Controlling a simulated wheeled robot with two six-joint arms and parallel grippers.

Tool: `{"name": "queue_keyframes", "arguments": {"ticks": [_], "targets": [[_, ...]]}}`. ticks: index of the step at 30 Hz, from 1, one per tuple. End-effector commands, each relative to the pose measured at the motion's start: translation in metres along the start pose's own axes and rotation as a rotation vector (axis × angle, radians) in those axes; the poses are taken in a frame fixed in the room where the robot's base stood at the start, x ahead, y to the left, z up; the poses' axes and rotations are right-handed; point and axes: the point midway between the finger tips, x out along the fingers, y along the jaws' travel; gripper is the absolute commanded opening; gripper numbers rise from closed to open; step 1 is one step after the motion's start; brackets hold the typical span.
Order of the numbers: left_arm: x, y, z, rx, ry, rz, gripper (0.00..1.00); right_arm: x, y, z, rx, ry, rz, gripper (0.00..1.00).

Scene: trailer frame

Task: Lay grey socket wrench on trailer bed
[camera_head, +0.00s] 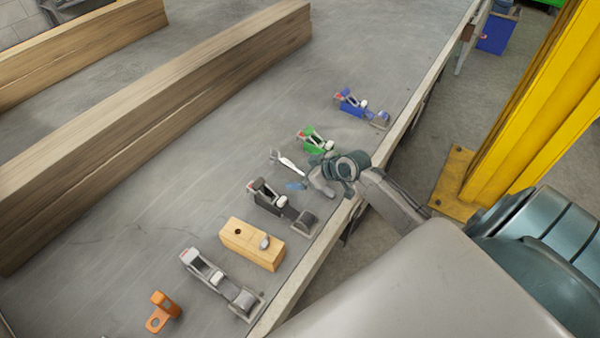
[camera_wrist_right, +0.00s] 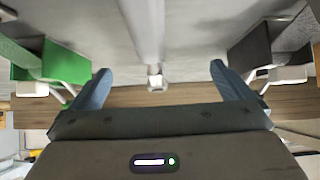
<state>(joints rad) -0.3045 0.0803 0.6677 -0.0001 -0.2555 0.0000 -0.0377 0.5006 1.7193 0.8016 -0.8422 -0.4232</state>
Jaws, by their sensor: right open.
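The grey socket wrench (camera_head: 287,162) lies on the trailer bed (camera_head: 105,235), between a green ratchet-like device and a black one. In the right wrist view a pale grey shaft, seemingly the wrench (camera_wrist_right: 147,30), runs from the top edge down to a small end piece between the fingers. My right gripper (camera_head: 306,178) is beside the wrench, close over the bed near its edge. Its two blue-grey fingers stand wide apart in the right wrist view (camera_wrist_right: 158,75), with nothing clamped between them. My left gripper does not show.
The green device (camera_head: 312,140) and black device (camera_head: 280,205) flank my right gripper closely. A blue device (camera_head: 360,107), wooden block (camera_head: 252,244), grey device (camera_head: 220,282) and orange bracket (camera_head: 163,312) line the bed. Long timber beams (camera_head: 150,135) lie farther in. A yellow post (camera_head: 530,100) stands beyond the edge.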

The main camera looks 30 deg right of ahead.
Motion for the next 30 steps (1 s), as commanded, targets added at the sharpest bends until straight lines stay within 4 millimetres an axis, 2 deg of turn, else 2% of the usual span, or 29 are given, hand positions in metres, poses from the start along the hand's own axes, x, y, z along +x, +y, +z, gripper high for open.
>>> {"name": "queue_keyframes", "arguments": {"ticks": [6,12,19,30], "targets": [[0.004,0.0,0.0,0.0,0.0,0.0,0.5,-0.044,0.001,0.002,-0.007,-0.003,0.002,1.0],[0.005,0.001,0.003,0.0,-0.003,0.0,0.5,-0.07,0.001,0.001,-0.006,-0.002,0.002,1.0],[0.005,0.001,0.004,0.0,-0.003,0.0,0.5,-0.082,0.0,0.0,-0.002,0.0,0.001,1.0],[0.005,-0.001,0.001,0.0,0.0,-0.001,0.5,-0.083,0.0,0.0,-0.001,0.0,0.0,1.0]]}}
